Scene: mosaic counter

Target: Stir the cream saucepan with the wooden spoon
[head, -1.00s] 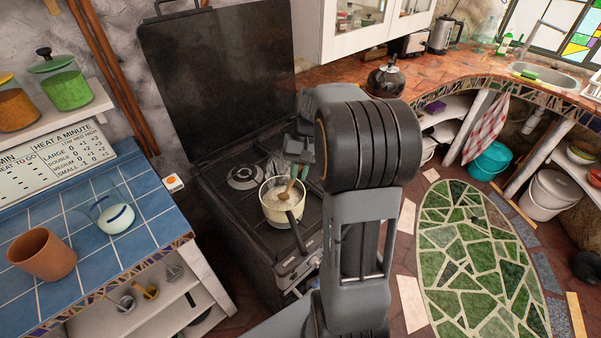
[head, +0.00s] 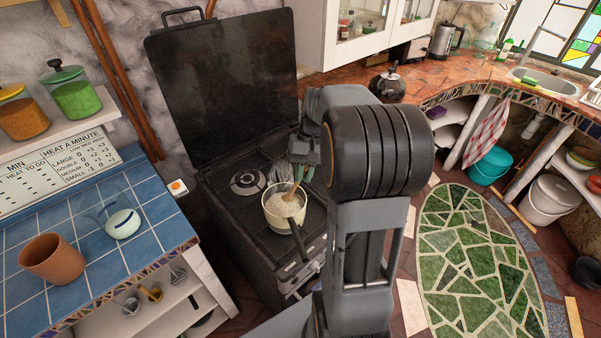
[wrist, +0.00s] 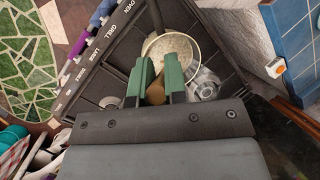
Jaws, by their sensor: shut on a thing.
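The cream saucepan (head: 285,216) stands on the dark stove (head: 245,220), its dark handle toward the front. Pale, grainy contents fill it. The wooden spoon (head: 290,191) stands tilted in the pan, its lower end in the contents. My gripper (head: 304,168) is above the back of the pan, shut on the upper part of the spoon. In the wrist view the green fingers of my gripper (wrist: 159,88) close around the spoon (wrist: 156,94), with the saucepan (wrist: 192,48) beyond. The spoon's tip is hidden in the contents.
The stove's raised black lid (head: 225,90) stands behind. A blue-tiled counter (head: 160,235) at left holds a terracotta pot (head: 52,258) and a glass bowl (head: 122,220). A black kettle (head: 387,86) is on the counter at right. A free burner (head: 249,183) lies left of the pan.

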